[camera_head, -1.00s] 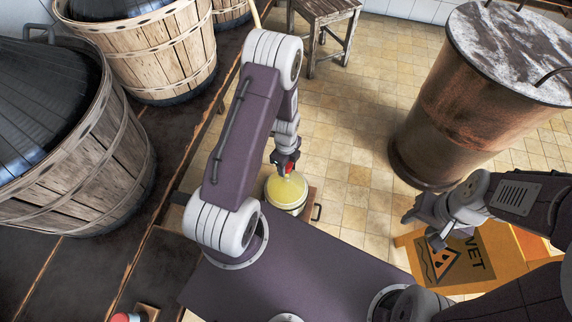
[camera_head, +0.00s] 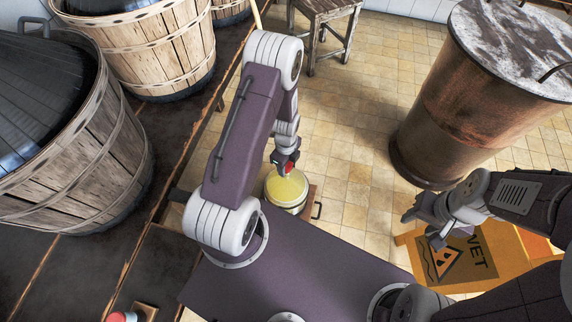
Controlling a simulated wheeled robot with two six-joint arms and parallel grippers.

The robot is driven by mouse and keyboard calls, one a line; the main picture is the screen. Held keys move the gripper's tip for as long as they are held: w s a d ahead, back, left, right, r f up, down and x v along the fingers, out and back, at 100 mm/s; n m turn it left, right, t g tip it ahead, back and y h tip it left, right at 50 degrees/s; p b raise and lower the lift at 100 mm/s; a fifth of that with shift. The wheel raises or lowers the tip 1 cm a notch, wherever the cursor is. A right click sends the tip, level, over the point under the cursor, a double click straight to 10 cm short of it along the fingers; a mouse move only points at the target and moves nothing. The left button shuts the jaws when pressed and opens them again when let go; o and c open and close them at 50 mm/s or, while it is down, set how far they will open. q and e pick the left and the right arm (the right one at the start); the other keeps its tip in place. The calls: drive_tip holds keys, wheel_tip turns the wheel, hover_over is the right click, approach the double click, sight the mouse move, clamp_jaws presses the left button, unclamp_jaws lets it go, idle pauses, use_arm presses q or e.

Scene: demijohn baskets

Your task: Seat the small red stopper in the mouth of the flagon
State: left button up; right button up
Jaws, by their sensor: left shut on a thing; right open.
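The small red stopper (camera_head: 289,168) is in the jaws of my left gripper (camera_head: 284,163), which is shut on it. Both show just over the far side of the flagon (camera_head: 287,190), a squat vessel with a yellow top and a pale body. The flagon's mouth cannot be made out, and I cannot tell whether the stopper touches it. My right gripper (camera_head: 424,226) is open and empty, well to the right of the flagon, above a yellow sign.
The flagon stands on a small wooden stand with a handle (camera_head: 318,210). Big baskets (camera_head: 75,150) fill the left bench. A rusty drum (camera_head: 455,115) stands right, a stool (camera_head: 325,25) behind. A yellow wet-floor sign (camera_head: 480,275) lies below my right gripper. Tiled floor (camera_head: 350,140) is clear between.

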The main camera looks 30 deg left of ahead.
use_arm(q)
drive_tip(key=o, duration=1.4)
wheel_tip(320, 180, up, 9)
drive_tip(key=p, duration=0.4)
drive_tip(key=shift+f, duration=0.2)
drive_tip(key=shift+r, duration=0.3)
